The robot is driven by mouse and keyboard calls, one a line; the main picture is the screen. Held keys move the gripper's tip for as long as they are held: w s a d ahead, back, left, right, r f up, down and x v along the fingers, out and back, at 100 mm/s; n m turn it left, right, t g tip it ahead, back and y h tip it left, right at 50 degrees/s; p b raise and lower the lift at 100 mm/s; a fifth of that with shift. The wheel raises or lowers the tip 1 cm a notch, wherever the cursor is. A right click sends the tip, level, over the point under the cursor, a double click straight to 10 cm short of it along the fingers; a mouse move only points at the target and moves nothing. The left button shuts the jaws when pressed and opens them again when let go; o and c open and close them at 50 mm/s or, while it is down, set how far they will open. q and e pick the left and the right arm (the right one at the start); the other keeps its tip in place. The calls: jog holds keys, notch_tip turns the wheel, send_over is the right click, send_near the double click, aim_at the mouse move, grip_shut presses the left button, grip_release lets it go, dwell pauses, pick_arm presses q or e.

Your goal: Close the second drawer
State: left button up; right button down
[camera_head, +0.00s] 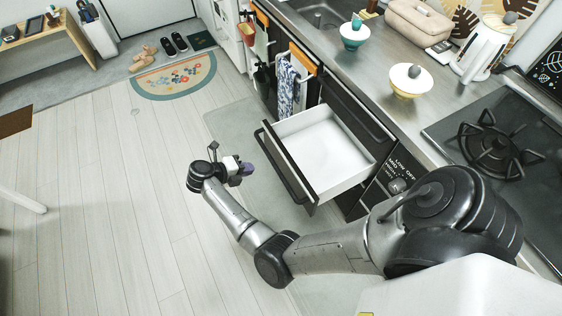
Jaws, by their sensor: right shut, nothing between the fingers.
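A drawer (318,150) with a white, empty-looking inside stands pulled out from the counter. Its dark front with a long bar handle (287,165) faces left, toward the open floor. A closed black front (357,108) sits above it, under the counter edge. My right gripper (246,169) is shut and empty. It is in front of the drawer, to the left of the handle, with a visible gap between them. The drawer's right part is close to my right arm in the picture. My left gripper is not in view.
A patterned towel (287,85) hangs beyond the drawer. An oven knob (397,186) is to its right. The wooden floor (120,220) at left is clear.

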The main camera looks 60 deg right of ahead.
send_near(288, 161)
jog(key=x, duration=0.5)
jog(key=shift+s+d+f, duration=0.1)
jog(key=shift+d+f, duration=0.05)
jog(key=shift+f, duration=0.3)
jog(key=shift+s+d+p, duration=0.3)
jog(key=shift+s+d, duration=0.1)
jog(key=shift+d, duration=0.15)
jog(key=shift+s+d, duration=0.1)
jog(key=shift+d, duration=0.05)
